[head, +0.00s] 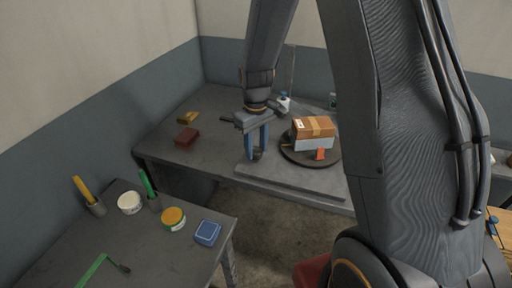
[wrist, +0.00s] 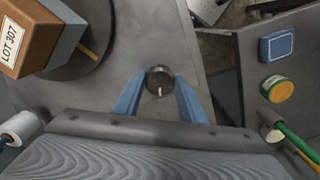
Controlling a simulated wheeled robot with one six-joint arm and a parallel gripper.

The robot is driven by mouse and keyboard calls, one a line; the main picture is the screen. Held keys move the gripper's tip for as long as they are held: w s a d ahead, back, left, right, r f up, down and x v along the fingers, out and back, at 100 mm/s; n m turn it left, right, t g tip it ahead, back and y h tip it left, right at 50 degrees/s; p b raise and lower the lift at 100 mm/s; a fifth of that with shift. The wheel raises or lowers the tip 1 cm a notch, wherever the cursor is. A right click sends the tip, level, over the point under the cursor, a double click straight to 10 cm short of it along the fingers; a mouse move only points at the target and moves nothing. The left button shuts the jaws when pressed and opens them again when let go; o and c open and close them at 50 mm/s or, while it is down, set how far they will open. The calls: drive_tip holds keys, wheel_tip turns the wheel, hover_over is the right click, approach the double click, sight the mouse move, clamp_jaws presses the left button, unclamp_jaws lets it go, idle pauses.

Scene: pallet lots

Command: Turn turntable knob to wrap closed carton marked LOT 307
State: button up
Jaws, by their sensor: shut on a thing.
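The carton marked LOT 307 (wrist: 30,32) sits on the round dark turntable (wrist: 88,62). In the head view the carton (head: 314,128) is brown on top with a tape strip, and its lower part looks pale blue-grey, like wrap. The turntable (head: 298,159) stands on a grey base plate. The knob (wrist: 160,80) is a small round dark dial with a pale mark pointing down in the wrist view. My gripper (wrist: 158,88) has its blue fingers on either side of the knob, shut on it. In the head view my gripper (head: 256,156) points down at the plate's left end, and the knob is mostly hidden.
An orange tag (head: 320,154) is at the turntable's front. A dark red box (head: 186,137) and a yellow-brown block (head: 188,117) lie to the left. A nearer table holds a blue box (head: 207,232), tins (head: 173,219) and a green-handled tool (head: 93,270). Floor lies between the tables.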

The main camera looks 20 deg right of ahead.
sight(256, 150)
drive_tip(key=o, duration=1.1)
drive_tip(key=shift+c, duration=0.2)
drive_tip(key=shift+r, duration=0.15)
drive_tip(key=shift+r+b, duration=1)
drive_tip(key=shift+r, duration=2.8)
